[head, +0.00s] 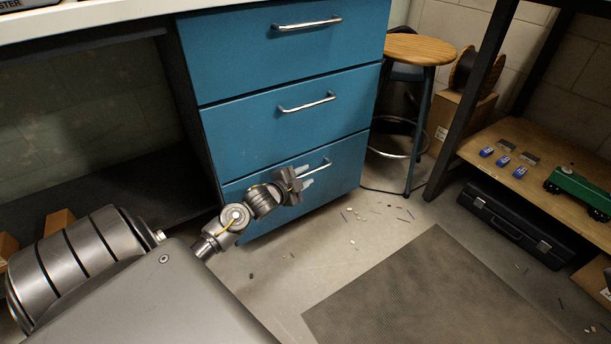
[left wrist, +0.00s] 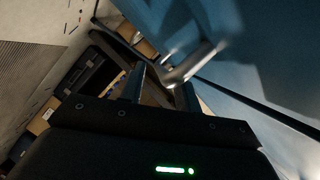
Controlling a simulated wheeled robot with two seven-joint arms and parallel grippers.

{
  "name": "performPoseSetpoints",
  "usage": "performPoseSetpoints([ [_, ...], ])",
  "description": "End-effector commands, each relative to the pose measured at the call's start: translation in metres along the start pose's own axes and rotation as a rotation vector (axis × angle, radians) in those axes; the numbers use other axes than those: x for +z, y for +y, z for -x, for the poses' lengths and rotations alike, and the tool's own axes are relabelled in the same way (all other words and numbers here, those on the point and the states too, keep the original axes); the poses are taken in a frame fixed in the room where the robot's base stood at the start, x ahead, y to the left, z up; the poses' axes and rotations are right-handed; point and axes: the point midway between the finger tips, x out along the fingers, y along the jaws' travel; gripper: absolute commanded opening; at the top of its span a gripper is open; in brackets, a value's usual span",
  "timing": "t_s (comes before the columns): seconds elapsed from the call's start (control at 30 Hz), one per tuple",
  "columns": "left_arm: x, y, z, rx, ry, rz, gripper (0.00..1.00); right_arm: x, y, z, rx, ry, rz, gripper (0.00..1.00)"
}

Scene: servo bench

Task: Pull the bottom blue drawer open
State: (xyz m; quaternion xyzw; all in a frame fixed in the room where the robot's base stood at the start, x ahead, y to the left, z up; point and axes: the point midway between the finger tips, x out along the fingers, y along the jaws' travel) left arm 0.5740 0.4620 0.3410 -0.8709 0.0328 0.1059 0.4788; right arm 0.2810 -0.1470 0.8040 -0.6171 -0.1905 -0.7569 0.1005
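The bottom blue drawer (head: 338,190) of the bench cabinet looks flush with the two drawers above it in the head view. Its silver bar handle (head: 322,166) is partly hidden by my left gripper (head: 304,177). The gripper is at the handle, in front of the drawer face. In the left wrist view the two fingers (left wrist: 163,90) stand apart, and the handle (left wrist: 196,62) shows at their tips, with its near end by the gap. I cannot tell whether they touch it. My right gripper is in neither view.
The middle drawer (head: 288,125) and top drawer (head: 280,50) are above. A wooden stool (head: 420,48) stands right of the cabinet. Small bits litter the floor before it, near a dark mat (head: 430,295). A black case (head: 520,225) lies under the low shelf at right.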

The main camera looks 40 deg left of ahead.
Motion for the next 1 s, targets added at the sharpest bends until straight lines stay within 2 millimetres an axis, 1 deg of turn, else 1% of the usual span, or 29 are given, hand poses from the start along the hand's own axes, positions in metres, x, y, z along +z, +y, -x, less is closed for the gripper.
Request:
performPoseSetpoints([
  [0.1, 0.0001, 0.0003, -0.0069, 0.000, 0.000, 0.000, 0.33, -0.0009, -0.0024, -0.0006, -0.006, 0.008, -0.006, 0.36],
  [0.37, -0.0003, -0.0004, -0.0080, 0.000, 0.000, 0.000, 0.33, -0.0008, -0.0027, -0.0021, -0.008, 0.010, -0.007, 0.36],
  [0.4, -0.0003, -0.0004, -0.0079, 0.000, 0.000, 0.000, 0.31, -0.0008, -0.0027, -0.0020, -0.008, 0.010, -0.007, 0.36],
  [0.63, -0.0003, -0.0004, -0.0078, 0.000, 0.000, 0.000, 0.01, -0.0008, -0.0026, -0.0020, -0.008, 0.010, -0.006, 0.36],
  [0.67, -0.0003, -0.0004, -0.0078, 0.000, 0.000, 0.000, 0.00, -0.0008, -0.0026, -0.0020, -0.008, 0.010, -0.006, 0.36],
  [1.0, -0.0017, 0.0003, -0.0071, 0.001, 0.000, 0.001, 0.00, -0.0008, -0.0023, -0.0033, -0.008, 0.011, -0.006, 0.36],
])
